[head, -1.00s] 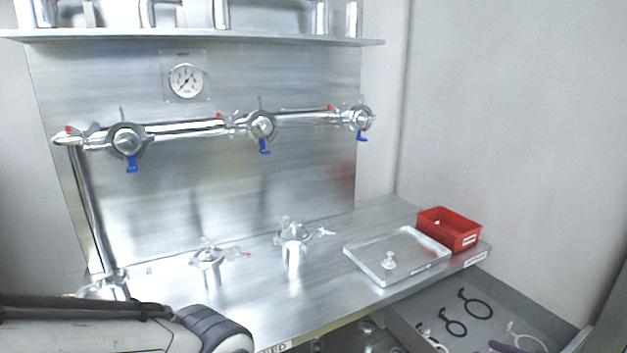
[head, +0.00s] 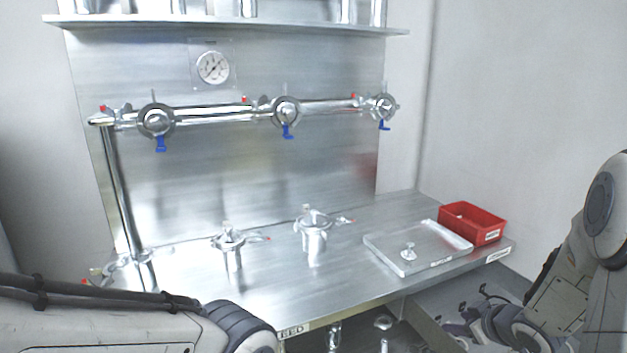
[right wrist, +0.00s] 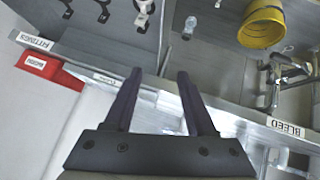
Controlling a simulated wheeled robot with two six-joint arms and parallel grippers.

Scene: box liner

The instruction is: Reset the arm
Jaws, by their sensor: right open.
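My right arm comes in from the right of the head view, with its wrist over the open drawer (head: 440,305). In the right wrist view my right gripper (right wrist: 159,75) has its two dark fingers apart with nothing between them. The fingers point toward the bench's front edge and the drawer. My left arm crosses the lower left of the head view; its gripper is out of the picture.
A clear tray (head: 385,250) and a red bin (head: 472,222) stand at the bench's right end. Two metal fittings (head: 232,250) (head: 314,235) stand mid-bench. A valve pipe (head: 215,112) runs along the back panel. The wrist view shows a yellow container (right wrist: 264,24) below.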

